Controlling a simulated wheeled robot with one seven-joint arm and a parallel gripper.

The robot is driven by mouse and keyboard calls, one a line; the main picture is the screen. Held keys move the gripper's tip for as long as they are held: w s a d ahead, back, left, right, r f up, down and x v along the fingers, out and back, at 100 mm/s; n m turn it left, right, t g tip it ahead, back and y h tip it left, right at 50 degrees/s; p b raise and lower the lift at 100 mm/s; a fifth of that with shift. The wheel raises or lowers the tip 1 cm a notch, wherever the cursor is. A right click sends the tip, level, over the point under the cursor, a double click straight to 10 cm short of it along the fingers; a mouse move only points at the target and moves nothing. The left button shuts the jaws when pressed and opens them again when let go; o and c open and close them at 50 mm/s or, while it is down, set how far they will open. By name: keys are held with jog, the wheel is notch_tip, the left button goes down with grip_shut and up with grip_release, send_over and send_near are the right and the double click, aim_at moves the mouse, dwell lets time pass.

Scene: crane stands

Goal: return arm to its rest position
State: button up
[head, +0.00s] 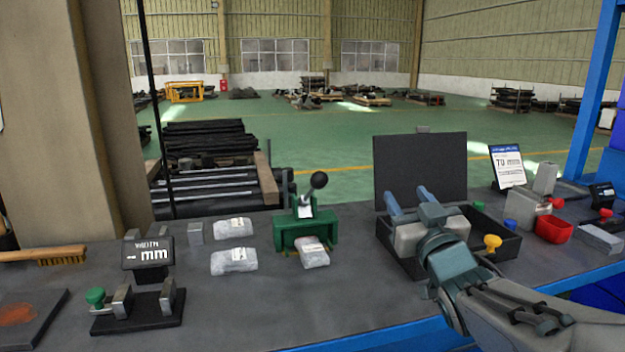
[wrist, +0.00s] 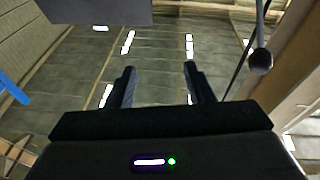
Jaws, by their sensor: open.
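My arm reaches in from the lower right of the head view. My gripper (head: 408,200) is above the right part of the workbench (head: 340,308), in front of a black case with a raised dark lid (head: 420,170). Its two blue-grey fingers are apart, with nothing seen between them. In the wrist view my gripper (wrist: 159,85) points up toward the hall's roof. Its fingers are spread and empty. My arm and gripper hide part of the case.
A green press (head: 303,230) with wrapped packages around it stands mid-bench. A width gauge display (head: 148,253) and a brush (head: 45,256) are at left. The front middle of the bench is clear.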

jog(key=s+a+f+m+g+h+p, duration=0.1)
jog(key=s+f+g+p, duration=0.1)
jog(key=s+g+p, duration=0.6)
jog(key=s+a+f+m+g+h+p, duration=0.1)
jog(key=s+f+m+g+p, duration=0.1)
jog(key=s+g+p, duration=0.7)
jog(key=s+f, duration=0.1)
jog(key=s, duration=0.2)
jog(key=shift+s+a+f+g+h, duration=0.15)
jog(key=shift+s+g+h, duration=0.15)
jog(key=shift+h, duration=0.1)
dwell(0.7)
